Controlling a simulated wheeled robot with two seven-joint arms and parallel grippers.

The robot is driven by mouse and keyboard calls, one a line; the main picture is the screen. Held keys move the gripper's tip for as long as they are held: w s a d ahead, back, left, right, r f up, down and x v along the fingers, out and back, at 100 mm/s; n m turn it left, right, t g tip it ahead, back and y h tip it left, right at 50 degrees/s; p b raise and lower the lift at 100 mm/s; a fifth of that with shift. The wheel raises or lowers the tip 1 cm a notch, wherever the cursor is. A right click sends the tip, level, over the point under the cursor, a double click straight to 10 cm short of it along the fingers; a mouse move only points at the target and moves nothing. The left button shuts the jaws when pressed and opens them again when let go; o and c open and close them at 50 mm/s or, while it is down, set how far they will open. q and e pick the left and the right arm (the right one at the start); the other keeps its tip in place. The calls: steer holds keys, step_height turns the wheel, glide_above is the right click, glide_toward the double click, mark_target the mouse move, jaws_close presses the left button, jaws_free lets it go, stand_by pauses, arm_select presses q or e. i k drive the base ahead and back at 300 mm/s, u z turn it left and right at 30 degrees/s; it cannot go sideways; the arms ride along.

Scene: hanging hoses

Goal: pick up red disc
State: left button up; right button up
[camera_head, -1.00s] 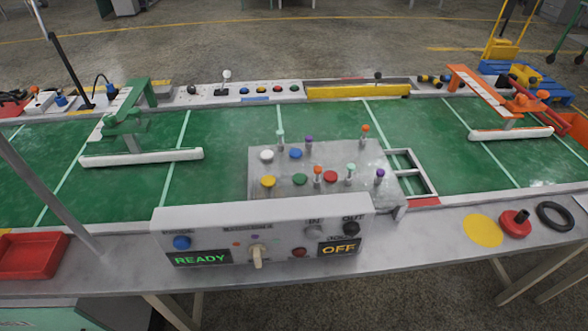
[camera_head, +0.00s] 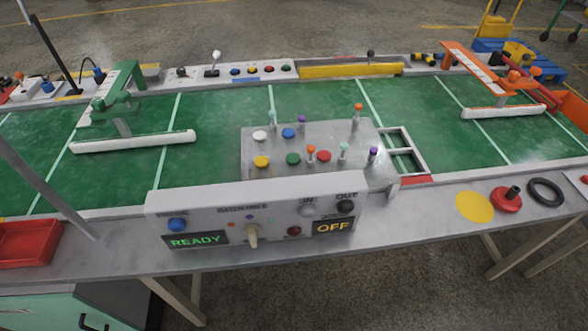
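A red disc (camera_head: 506,200) with a short black knob on top lies flat on the grey front ledge of the table at the right. It sits between a flat yellow disc (camera_head: 475,206) on its left and a black ring (camera_head: 545,192) on its right. Neither of my grippers shows in the view.
A control box (camera_head: 270,212) reading READY and OFF stands at the front middle. Behind it is a grey panel (camera_head: 320,175) with coloured knobs. A red tray (camera_head: 28,244) and a slanted grey pole (camera_head: 45,188) are at the left. An orange pusher (camera_head: 490,72) stands back right.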

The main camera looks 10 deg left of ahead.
mark_target(507, 200)
steer(key=z, duration=1.35)
steer(key=k, duration=0.25)
steer(key=z, duration=0.2)
steer(key=i, duration=0.9)
steer(key=u, duration=0.75)
